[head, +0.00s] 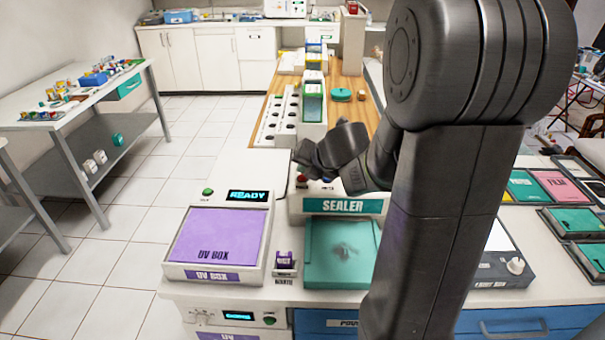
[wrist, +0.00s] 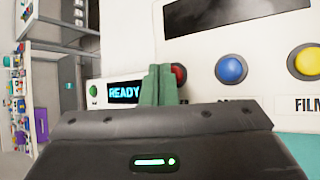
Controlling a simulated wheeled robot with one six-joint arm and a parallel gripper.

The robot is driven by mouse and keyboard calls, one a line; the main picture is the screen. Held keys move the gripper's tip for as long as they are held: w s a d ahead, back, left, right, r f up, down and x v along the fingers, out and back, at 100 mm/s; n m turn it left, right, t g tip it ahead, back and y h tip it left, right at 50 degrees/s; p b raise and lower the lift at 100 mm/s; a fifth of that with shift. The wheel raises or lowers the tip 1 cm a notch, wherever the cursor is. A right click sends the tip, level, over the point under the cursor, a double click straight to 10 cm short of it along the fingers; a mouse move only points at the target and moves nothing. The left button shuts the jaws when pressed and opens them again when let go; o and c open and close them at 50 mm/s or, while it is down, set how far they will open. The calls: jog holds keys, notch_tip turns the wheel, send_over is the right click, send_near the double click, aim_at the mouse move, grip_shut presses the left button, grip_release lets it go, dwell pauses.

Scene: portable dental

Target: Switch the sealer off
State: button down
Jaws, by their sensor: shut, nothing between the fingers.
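The sealer (head: 340,207) is a white machine with a green SEALER label and a teal lower part, in the middle of the counter in the head view. In the wrist view its white front (wrist: 190,45) carries a red button (wrist: 180,74), a blue button (wrist: 231,69), a yellow button (wrist: 306,61) and a dark display (wrist: 217,10). My gripper (wrist: 158,84) is shut and empty, its green fingertips just left of the red button and partly covering it. I cannot tell whether they touch it. In the head view my dark wrist hides much of the sealer's top.
The UV box (head: 216,233) with a purple lid and a READY display stands left of the sealer. A small purple item (head: 284,260) stands between them. Teal and pink trays lie to the right. A wooden counter (head: 350,110) with white racks extends behind.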

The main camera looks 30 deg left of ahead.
jog(key=shift+r, duration=0.1)
notch_tip(320, 180, up, 6)
jog(key=p, duration=0.6)
